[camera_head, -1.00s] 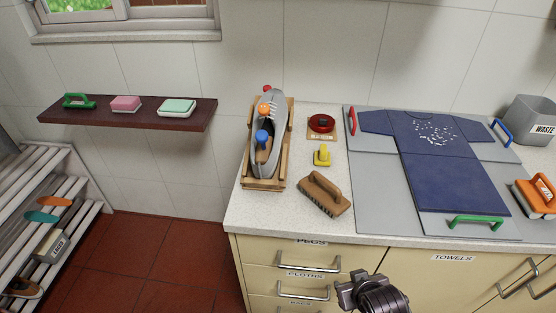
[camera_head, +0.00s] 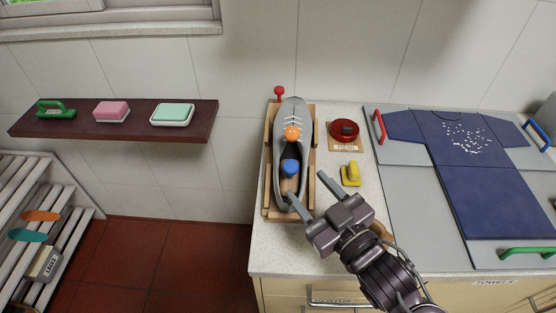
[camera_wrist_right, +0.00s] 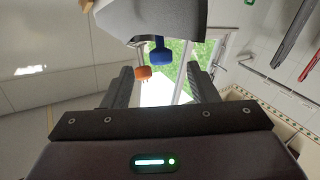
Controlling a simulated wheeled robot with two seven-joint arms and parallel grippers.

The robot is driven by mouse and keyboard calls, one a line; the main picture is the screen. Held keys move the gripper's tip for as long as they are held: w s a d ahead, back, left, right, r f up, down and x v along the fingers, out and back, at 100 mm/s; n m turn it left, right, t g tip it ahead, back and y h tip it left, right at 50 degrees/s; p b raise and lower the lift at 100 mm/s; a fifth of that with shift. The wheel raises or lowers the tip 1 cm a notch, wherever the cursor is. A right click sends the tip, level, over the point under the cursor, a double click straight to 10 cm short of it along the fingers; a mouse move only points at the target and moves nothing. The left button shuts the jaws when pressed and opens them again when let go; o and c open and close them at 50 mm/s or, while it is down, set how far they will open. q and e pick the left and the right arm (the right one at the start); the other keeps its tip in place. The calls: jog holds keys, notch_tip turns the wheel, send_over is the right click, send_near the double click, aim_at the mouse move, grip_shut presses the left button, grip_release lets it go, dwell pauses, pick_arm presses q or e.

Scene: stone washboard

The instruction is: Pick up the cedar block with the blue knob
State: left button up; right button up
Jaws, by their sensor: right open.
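The cedar block (camera_head: 289,186) is a tan piece with a blue knob (camera_head: 291,167), set in the opening of a grey shoe (camera_head: 293,120). An orange knob (camera_head: 292,133) stands just behind it on the shoe. My right gripper (camera_head: 306,186) is open and empty, its fingers pointing toward the block from the front right. The near finger overlaps the shoe's heel end in the picture; I cannot tell whether it touches. In the right wrist view the blue knob (camera_wrist_right: 160,50) and the orange knob (camera_wrist_right: 143,72) show between the open fingers (camera_wrist_right: 160,75). My left gripper is out of view.
A wooden stand (camera_head: 268,165) with a red knob (camera_head: 279,92) holds the shoe. Right of it are a red polish tin (camera_head: 344,129) and a yellow-handled item (camera_head: 351,174). A brush (camera_head: 380,229) is mostly hidden behind my gripper. A navy shirt (camera_head: 470,180) lies farther right.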

aim_at(296, 172)
jog(key=shift+w+a+r, duration=0.15)
jog(key=shift+w+a, duration=0.05)
jog(key=shift+w, duration=0.1)
jog(key=shift+w+a+r+p, duration=0.15)
jog(key=shift+p, duration=0.15)
jog(key=shift+w+a+r+p, duration=0.3)
jog(key=shift+w+a+p, duration=0.1)
jog(key=shift+w+p, duration=0.1)
jog(key=p+x, duration=0.1)
jog(key=x, duration=0.3)
jog(key=shift+a+f, duration=0.1)
jog(key=shift+w+a, duration=0.1)
jog(key=shift+w, duration=0.1)
jog(key=shift+f, duration=0.1)
jog(key=c, duration=0.8)
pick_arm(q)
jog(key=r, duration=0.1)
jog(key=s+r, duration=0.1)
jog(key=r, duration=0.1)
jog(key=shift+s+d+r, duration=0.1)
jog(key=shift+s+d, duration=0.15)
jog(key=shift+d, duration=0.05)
pick_arm(e)
grip_shut()
